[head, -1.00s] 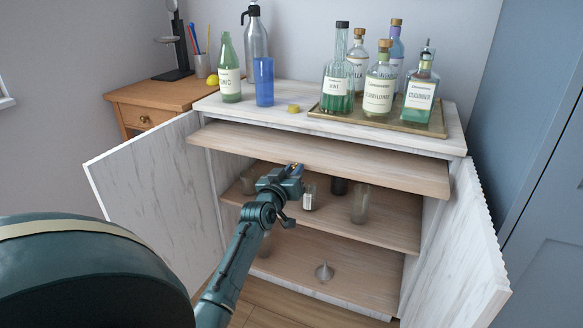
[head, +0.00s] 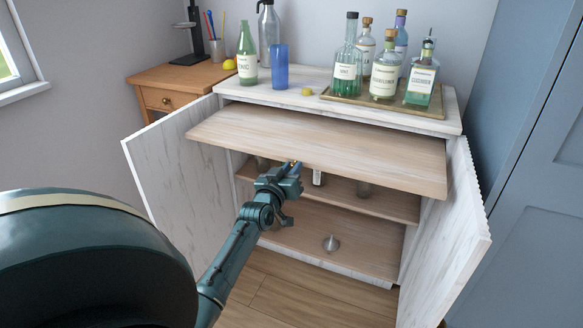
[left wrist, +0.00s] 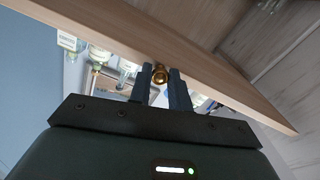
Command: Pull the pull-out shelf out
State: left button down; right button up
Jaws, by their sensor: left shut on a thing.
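The pull-out shelf (head: 320,145) is a pale wooden board under the white marbled cabinet top. It stands well out past the cabinet front. My left gripper (head: 292,168) is at the middle of its front edge. In the left wrist view the fingers (left wrist: 160,78) are shut on a small brass knob (left wrist: 159,72) at the shelf's edge (left wrist: 115,28). The knob is mostly hidden by the gripper in the head view. My right gripper is in neither view.
Both cabinet doors stand open, left (head: 180,165) and right (head: 450,240). Bottles, a blue glass (head: 280,68) and a tray (head: 388,104) stand on the cabinet top (head: 300,103). Lower shelves hold glasses and a metal funnel-like thing (head: 331,243). Floor (head: 290,295) in front is clear.

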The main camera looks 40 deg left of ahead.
pick_arm(q)
jog(key=c, duration=1.6)
grip_release()
jog(key=o, duration=0.3)
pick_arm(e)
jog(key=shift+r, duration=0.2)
pick_arm(q)
jog(key=p+v, duration=0.1)
jog(key=v, duration=1.2)
jog(key=shift+p, duration=0.35)
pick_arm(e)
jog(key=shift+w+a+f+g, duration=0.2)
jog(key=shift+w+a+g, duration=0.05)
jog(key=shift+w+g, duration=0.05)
pick_arm(q)
jog(key=shift+s, duration=0.1)
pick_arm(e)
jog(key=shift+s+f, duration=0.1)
